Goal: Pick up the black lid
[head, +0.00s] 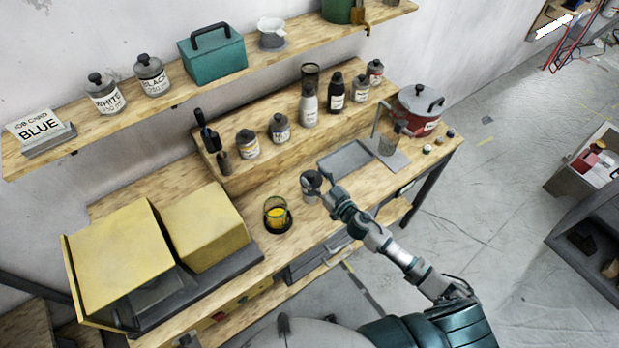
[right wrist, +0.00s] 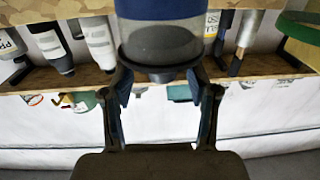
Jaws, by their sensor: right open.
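The black lid (head: 310,177) sits on a small jar on the workbench, at the end of my right arm. In the right wrist view, which appears upside down, the dark lid (right wrist: 157,73) caps a clear jar (right wrist: 160,35) with blue contents. My right gripper (head: 325,186) is open at the jar. Its fingers stand on either side of the lid in the right wrist view (right wrist: 160,88), and I cannot tell if they touch it. The gripper partly hides the jar in the head view. My left gripper is not in view.
A glass of yellow liquid (head: 277,214) stands left of the jar. A grey tray (head: 345,158) lies behind it, and a red pot (head: 416,108) stands at the bench's far right. Lidded jars and bottles line the raised shelf. Yellow boxes (head: 120,250) fill the left.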

